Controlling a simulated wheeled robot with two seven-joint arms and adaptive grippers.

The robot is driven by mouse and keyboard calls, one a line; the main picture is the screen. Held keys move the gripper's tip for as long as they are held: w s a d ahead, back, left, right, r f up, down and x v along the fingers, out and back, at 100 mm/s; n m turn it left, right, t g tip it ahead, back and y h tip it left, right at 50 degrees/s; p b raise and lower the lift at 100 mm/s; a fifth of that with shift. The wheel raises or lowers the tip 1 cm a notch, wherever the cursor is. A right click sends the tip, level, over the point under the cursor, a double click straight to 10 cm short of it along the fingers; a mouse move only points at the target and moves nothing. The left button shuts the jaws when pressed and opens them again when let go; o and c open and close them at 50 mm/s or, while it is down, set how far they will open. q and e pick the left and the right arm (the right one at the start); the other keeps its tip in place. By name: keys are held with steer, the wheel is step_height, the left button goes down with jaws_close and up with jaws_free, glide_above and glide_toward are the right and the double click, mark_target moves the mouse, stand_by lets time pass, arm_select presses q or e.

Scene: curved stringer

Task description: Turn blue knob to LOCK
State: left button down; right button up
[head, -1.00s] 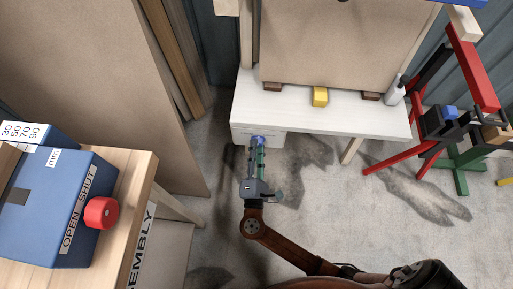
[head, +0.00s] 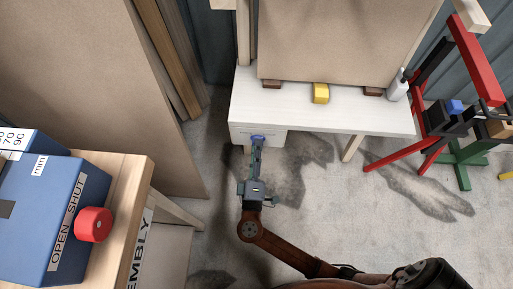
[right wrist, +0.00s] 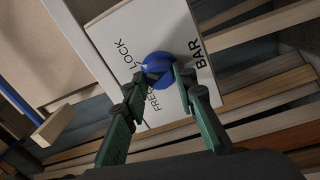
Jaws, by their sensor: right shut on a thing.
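The blue knob (head: 258,138) sits on the front of a white box under the white table's left end. In the right wrist view the blue knob (right wrist: 155,62) is on a white panel (right wrist: 180,22) lettered LOCK, FREE and BAR. My right gripper (head: 257,146) reaches the knob from the front. In the right wrist view its dark fingertips (right wrist: 160,78) are shut on the knob's near part, one on each side. A small pale mark shows on the knob's left side, toward the lettering; its exact setting is unclear. My left gripper is out of view.
At the left, a blue box (head: 50,210) with a red knob (head: 93,224) stands on a wooden bench. A red and black stand (head: 440,120) is at the right.

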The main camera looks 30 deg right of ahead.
steer(key=shift+f, duration=0.1)
stand_by(0.4)
steer(key=o, duration=1.2)
steer(key=shift+c, duration=0.2)
steer(key=v, duration=0.7)
steer(key=shift+s, duration=0.2)
steer(key=shift+a, duration=0.1)
